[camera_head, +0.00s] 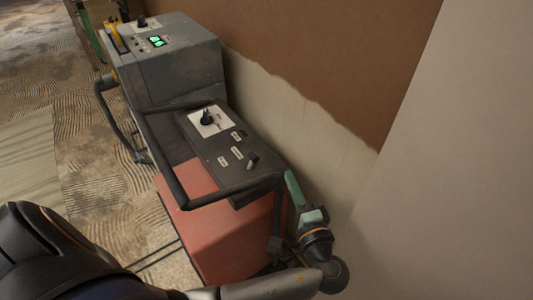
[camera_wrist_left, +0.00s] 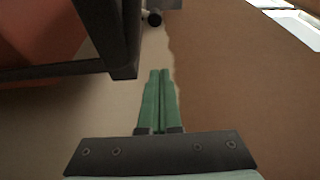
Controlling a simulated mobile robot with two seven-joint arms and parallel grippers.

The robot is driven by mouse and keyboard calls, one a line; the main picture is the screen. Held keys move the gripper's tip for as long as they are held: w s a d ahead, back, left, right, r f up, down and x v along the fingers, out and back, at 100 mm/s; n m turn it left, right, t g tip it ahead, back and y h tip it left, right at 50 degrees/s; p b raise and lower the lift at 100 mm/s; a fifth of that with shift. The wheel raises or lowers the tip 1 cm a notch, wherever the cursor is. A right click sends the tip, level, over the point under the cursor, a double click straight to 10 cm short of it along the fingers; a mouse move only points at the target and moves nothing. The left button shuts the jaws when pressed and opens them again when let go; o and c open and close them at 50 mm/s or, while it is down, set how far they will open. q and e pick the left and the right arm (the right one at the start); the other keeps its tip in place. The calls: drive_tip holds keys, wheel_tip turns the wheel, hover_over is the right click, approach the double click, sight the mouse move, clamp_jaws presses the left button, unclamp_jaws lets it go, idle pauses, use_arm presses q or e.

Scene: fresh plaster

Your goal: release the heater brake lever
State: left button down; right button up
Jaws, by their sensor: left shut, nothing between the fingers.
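The heater appears to be the machine with a red body (camera_head: 215,235), a dark control panel (camera_head: 222,150) and a black tubular handle (camera_head: 176,185). I cannot pick out its brake lever for certain. In the left wrist view, a short dark part with a round end (camera_wrist_left: 153,18) shows beyond my fingertips; I cannot tell whether it is the lever. My left gripper (camera_head: 290,176) is beside the panel's right corner, between the machine and the wall. Its green fingers (camera_wrist_left: 160,72) are shut and empty, right of a dark bar (camera_wrist_left: 125,60). My right gripper is out of view.
A grey housing with a green display (camera_head: 157,41) stands behind the panel. The panel carries a black dial (camera_head: 207,117) and a small switch (camera_head: 252,160). A partly plastered brown wall (camera_head: 330,60) runs close along the right. Bare floor (camera_head: 50,100) lies to the left.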

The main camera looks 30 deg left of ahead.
sight(265, 170)
use_arm(q)
drive_tip(key=x, duration=1)
drive_tip(key=shift+w+a, duration=0.1)
drive_tip(key=shift+a, duration=0.1)
drive_tip(key=s, duration=0.2)
drive_tip(key=shift+s+a, duration=0.35)
drive_tip(key=shift+s, duration=0.05)
drive_tip(key=shift+s+a+f, duration=0.1)
drive_tip(key=shift+s+a, duration=0.15)
drive_tip(key=shift+s, duration=0.35)
